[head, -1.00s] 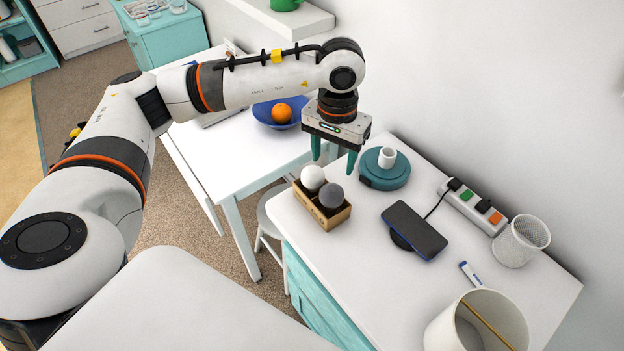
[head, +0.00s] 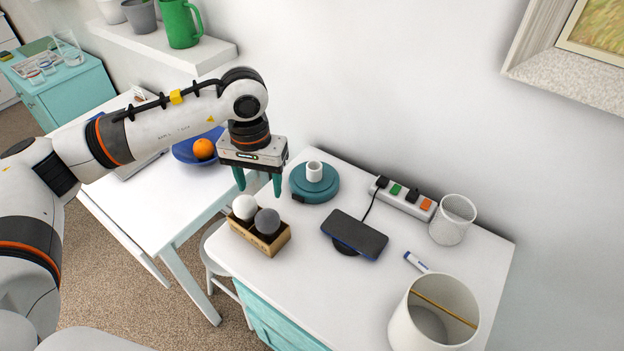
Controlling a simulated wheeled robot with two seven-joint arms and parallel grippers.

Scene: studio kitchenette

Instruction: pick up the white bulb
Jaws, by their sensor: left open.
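The white bulb (head: 244,207) sits in the left part of a small brown cardboard box (head: 270,245) at the near-left corner of the white counter. A dark grey bulb (head: 267,221) sits beside it in the same box. My left gripper (head: 258,186) is open and empty, its teal fingers pointing down. In the picture its fingertips show just above the two bulbs, apart from them; the exact gap is hard to tell. My right gripper is not in view.
A teal round base (head: 325,187) with a white cup (head: 314,171) stands near the box. A phone (head: 354,234) on a charger, a power strip (head: 405,200), a mesh cup (head: 452,219), a marker (head: 416,262) and a white bin (head: 406,322) fill the counter's right side.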

